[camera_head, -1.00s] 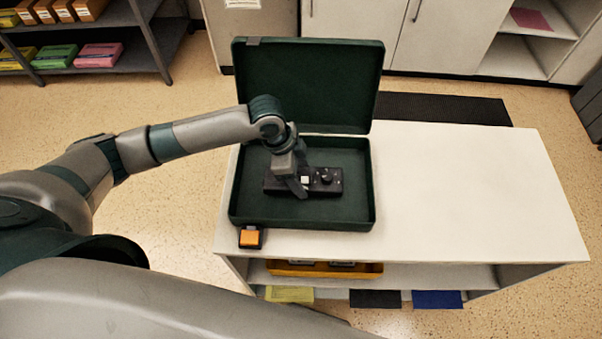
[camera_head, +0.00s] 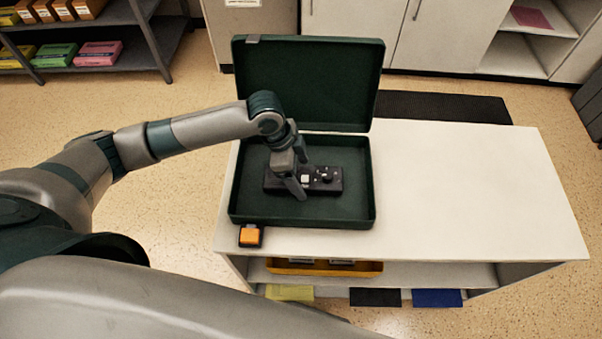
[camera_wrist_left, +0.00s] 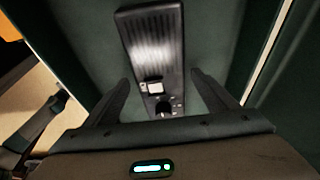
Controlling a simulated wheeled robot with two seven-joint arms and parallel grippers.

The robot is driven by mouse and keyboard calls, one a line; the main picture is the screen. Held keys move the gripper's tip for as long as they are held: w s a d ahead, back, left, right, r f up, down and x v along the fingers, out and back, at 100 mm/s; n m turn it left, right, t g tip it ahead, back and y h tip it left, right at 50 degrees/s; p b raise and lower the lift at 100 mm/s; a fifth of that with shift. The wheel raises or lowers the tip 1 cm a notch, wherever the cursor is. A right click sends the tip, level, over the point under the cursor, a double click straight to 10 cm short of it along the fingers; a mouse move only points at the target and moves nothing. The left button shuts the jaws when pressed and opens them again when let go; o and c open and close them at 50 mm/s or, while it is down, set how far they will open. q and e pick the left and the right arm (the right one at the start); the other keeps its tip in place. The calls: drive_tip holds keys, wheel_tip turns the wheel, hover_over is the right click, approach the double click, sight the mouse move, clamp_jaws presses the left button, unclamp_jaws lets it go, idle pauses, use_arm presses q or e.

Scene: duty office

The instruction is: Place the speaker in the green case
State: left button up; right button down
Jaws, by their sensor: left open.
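The green case (camera_head: 240,210) lies open on the white table, its lid standing up at the back. The speaker (camera_head: 330,188), a black oblong with a grille, a pale button and a knob, lies on the case floor. It also shows in the left wrist view (camera_wrist_left: 150,50). My left gripper (camera_head: 304,178) is over the speaker inside the case. In the left wrist view its fingers (camera_wrist_left: 160,85) are spread apart on either side of the speaker's knob end, with gaps between. Part of the speaker is hidden by the gripper in the head view. My right gripper is out of view.
A small black item with an orange top (camera_head: 250,236) stands at the table's front edge, beside the case. The white table (camera_head: 470,190) is clear to the right. A yellow tray (camera_head: 325,268) sits on the shelf below. The raised lid (camera_head: 310,85) stands behind my gripper.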

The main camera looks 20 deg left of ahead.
use_arm(q)
drive_tip(key=w+b+v, duration=0.1)
drive_tip(key=v, duration=1)
drive_tip(key=shift+s, duration=0.5)
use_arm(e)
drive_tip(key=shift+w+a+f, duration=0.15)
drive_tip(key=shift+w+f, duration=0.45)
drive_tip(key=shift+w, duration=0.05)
use_arm(q)
drive_tip(key=shift+a+r, duration=0.1)
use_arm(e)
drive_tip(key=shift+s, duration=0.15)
